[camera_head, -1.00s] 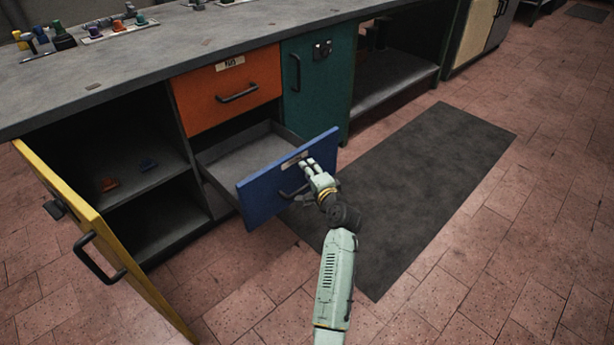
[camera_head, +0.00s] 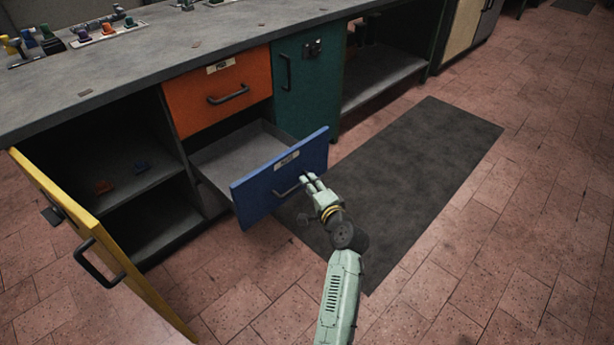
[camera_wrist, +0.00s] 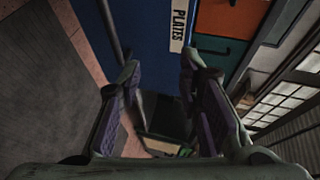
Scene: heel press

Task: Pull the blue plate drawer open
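The blue plate drawer (camera_head: 250,198) stands pulled well out below the orange drawer, and its grey inside is bare where it shows. Its dark bar handle (camera_head: 287,190) is on the front, under a white label (camera_head: 287,160). My gripper (camera_head: 311,181) is just in front of the drawer's right part, right of the handle. The wrist view shows its two purple-padded fingers (camera_wrist: 160,85) apart with nothing held between them. A grey bar, seemingly the handle (camera_wrist: 110,28), shows beyond the left finger.
An orange drawer (camera_head: 195,108) and a green door (camera_head: 300,110) are shut. A yellow door (camera_head: 115,250) hangs open at left, beside shelves with small orange and blue items. A dark mat (camera_head: 420,165) lies on the tiled floor at right, with free room.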

